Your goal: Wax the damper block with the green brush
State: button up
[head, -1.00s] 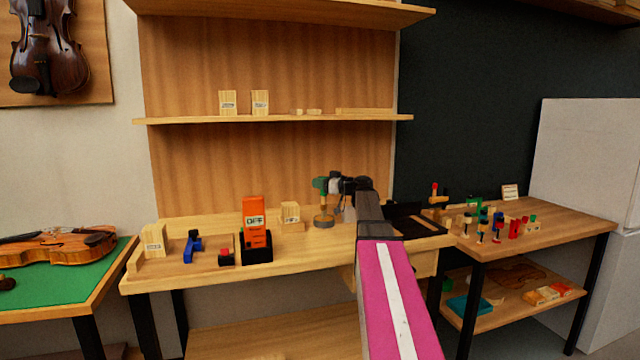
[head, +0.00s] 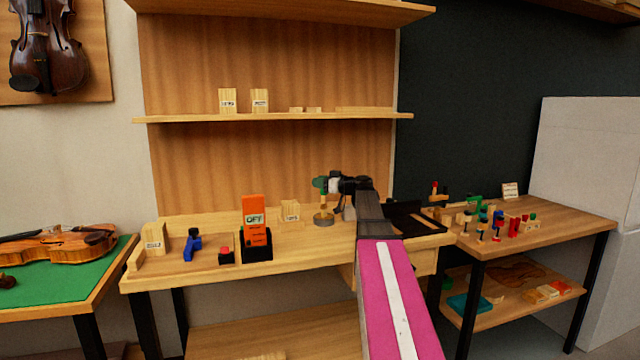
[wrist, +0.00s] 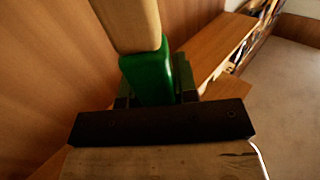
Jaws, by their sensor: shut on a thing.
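The green brush (head: 320,183) is upright in my gripper (head: 332,185), its pale lower part hanging down. Its lower end is at a round dark tin (head: 323,221) on the bench; I cannot tell whether it touches what is inside. In the wrist view my gripper (wrist: 155,95) is shut on the brush's green part (wrist: 148,75), with a pale wooden part (wrist: 128,22) beyond it. A small labelled wooden block (head: 290,211) stands left of the tin. Its label is too small to read, so I cannot tell whether it is the damper block.
An orange labelled box (head: 254,222) in a black holder, a small black and red item (head: 226,256) and a blue tool (head: 192,244) stand to the left. A black tray (head: 415,222) lies right of my arm. The bench front is clear between holder and arm.

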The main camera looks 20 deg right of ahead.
dwell(0.5)
notch_tip(320, 180, up, 7)
dwell(0.9)
jog(key=shift+s+f, duration=0.1)
dwell(0.3)
